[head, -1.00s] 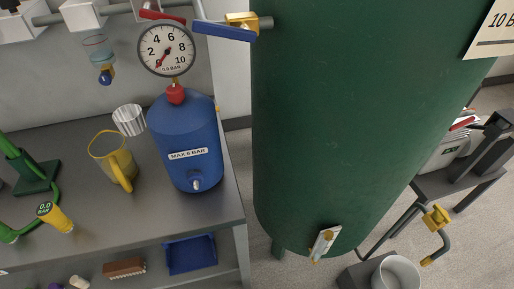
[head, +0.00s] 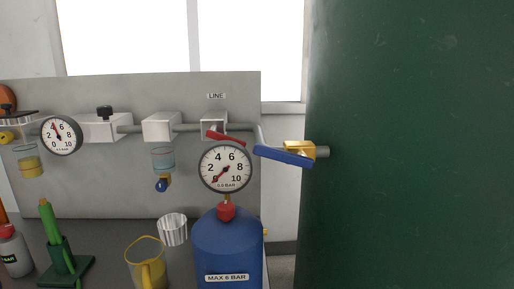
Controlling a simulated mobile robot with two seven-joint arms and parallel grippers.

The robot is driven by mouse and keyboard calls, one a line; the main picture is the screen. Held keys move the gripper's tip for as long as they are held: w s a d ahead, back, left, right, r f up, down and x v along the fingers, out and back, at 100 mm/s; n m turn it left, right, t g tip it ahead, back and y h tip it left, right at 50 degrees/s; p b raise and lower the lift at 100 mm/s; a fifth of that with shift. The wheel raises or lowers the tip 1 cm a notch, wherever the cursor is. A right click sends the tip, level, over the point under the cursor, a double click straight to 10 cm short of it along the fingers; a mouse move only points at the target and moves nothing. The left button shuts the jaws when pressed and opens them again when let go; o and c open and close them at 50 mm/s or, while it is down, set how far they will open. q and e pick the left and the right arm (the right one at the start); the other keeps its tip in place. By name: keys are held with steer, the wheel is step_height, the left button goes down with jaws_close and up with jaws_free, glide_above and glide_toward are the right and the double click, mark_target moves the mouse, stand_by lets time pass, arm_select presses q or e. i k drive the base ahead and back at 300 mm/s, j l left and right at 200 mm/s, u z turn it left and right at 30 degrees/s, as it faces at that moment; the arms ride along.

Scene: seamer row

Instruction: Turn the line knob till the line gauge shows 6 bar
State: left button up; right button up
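A black knob (head: 104,112) stands on top of a white block on the grey wall panel, upper left in the head view. The LINE label (head: 216,96) is above a valve with a red lever (head: 225,138). Neither gripper is in view.
A blue lever (head: 284,156) on a brass valve sticks out beside the big green tank (head: 410,150), which fills the right. The blue tank (head: 228,245), a yellow jug (head: 147,265), a ribbed cup (head: 172,229) and a green stand (head: 66,265) are below the panel.

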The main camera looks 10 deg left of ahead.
mark_target(105, 111)
steer(key=u, duration=1.4)
